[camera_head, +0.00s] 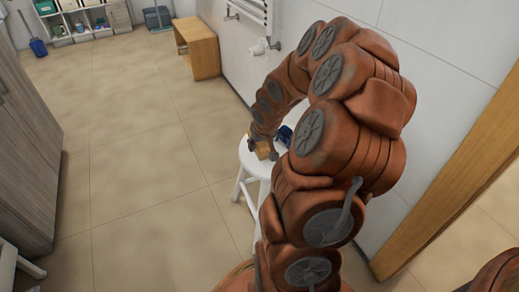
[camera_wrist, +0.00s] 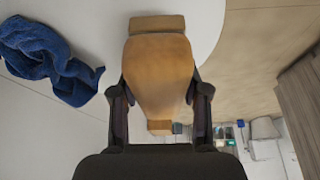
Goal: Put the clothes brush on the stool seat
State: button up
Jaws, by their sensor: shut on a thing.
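The clothes brush (camera_wrist: 158,72) has a tan wooden body and fills the middle of the wrist view. My gripper (camera_wrist: 160,88) is shut on it, one finger on each side. In the head view the brush (camera_head: 264,149) is a small tan shape under the end of my arm, over the white stool seat (camera_head: 251,164). The seat (camera_wrist: 208,22) also shows behind the brush in the wrist view. I cannot tell whether the brush touches the seat. My arm hides much of the stool in the head view.
A crumpled dark blue cloth (camera_wrist: 48,58) lies beside the brush; it also shows on the stool in the head view (camera_head: 284,134). A white wall with a towel rail (camera_head: 252,12) stands behind. A wooden bench (camera_head: 198,45) is farther back. The floor left of the stool is clear.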

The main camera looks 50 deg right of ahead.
jog(key=shift+f, duration=0.85)
jog(key=shift+f+b, duration=0.2)
jog(key=shift+b, duration=0.1)
jog(key=o, duration=1.1)
jog(key=shift+r, duration=0.1)
